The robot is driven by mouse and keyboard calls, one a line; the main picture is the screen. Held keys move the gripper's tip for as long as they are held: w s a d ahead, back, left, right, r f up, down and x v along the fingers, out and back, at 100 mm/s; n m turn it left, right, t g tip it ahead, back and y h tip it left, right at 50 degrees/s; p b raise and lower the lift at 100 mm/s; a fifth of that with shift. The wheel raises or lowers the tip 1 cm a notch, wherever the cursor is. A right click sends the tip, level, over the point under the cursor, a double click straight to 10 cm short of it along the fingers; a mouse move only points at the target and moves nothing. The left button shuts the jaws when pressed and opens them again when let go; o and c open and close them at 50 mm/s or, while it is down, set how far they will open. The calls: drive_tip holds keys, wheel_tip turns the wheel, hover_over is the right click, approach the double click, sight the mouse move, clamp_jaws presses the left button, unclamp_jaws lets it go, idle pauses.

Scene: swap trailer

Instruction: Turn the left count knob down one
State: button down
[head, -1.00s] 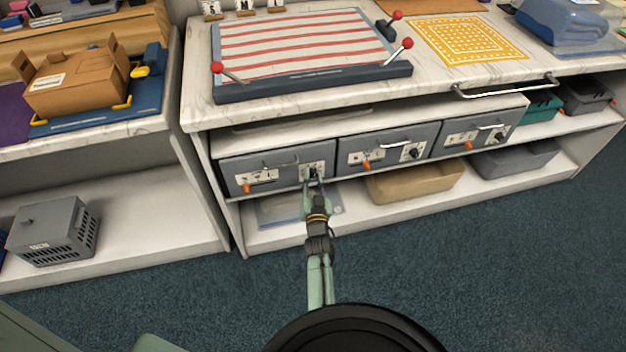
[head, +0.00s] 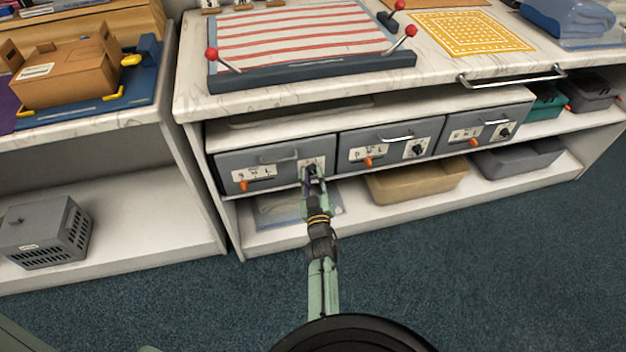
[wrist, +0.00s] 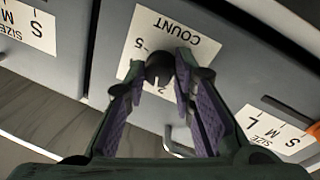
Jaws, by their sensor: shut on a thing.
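The left count knob (wrist: 160,68) is a small black dial on a white plate (wrist: 186,38) printed COUNT, seen upside down in the wrist view. My gripper (wrist: 166,80) is shut on the knob, with a fingertip at each side of it. The numbers 5 and 2 show on the plate; the fingers and knob hide others, and I cannot tell where the knob points. In the head view my gripper (head: 312,176) reaches the right end of the left grey drawer (head: 270,167), and the knob is mostly hidden there.
The left drawer has an orange size lever (head: 243,186) and a handle (head: 278,158). Two similar drawers, middle (head: 391,143) and right (head: 484,129), stand beside it. A tan bin (head: 417,184) sits on the shelf below. The carpet in front is clear.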

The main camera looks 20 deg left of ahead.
drive_tip(key=shift+n, duration=0.9)
drive_tip(key=shift+b, duration=0.3)
drive_tip(key=shift+a, duration=0.1)
drive_tip(key=c, duration=1.3)
unclamp_jaws()
drive_tip(key=v, duration=0.7)
drive_tip(key=shift+s+d+f, duration=0.15)
drive_tip(key=shift+d, duration=0.1)
